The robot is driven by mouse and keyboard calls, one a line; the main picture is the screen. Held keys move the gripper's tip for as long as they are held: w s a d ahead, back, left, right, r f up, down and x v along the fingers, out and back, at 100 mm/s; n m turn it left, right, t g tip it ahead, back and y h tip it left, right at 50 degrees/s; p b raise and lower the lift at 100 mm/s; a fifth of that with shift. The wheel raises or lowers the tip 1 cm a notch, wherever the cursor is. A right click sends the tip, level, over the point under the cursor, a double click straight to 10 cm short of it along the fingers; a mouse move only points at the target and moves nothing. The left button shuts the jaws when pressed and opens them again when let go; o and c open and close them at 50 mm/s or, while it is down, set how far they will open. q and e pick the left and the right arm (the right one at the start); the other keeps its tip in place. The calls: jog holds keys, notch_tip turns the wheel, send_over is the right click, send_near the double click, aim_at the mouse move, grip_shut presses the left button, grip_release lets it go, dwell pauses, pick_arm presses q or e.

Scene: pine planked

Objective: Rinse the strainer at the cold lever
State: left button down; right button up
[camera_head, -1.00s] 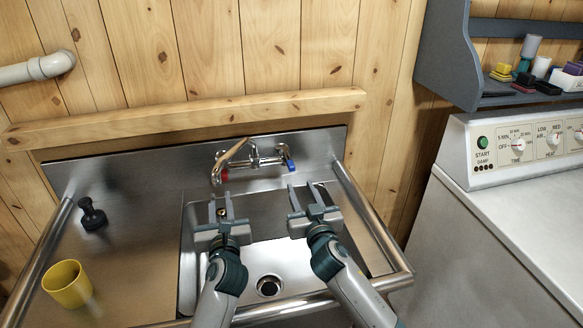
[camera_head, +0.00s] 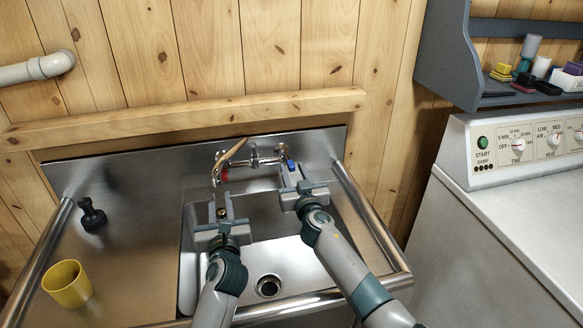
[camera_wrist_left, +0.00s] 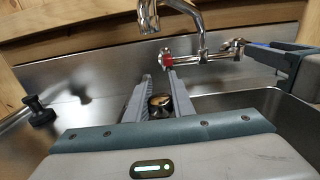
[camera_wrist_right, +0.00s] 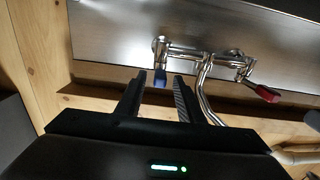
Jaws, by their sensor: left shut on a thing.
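The chrome tap (camera_head: 254,160) is on the sink's back wall, its spout (camera_head: 230,155) swung left. The blue cold lever (camera_head: 291,165) is at its right end and the red lever (camera_head: 224,174) at its left. My right gripper (camera_head: 291,175) is open; in the right wrist view the blue lever (camera_wrist_right: 160,79) shows between its fingertips, contact unclear. My left gripper (camera_head: 222,203) is shut on a small dark, brassy thing, apparently the strainer (camera_wrist_left: 160,103), low in front of the spout. Its fingers hide part of it. No water stream is visible.
The steel basin (camera_head: 290,250) has an open drain (camera_head: 269,286). A black stopper-like object (camera_head: 92,214) and a yellow cup (camera_head: 68,284) stand on the left drainboard. A white machine (camera_head: 500,240) and a grey shelf (camera_head: 450,60) are at the right.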

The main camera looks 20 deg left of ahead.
aim_at(288, 158)
jog(key=shift+x, duration=1.1)
grip_shut()
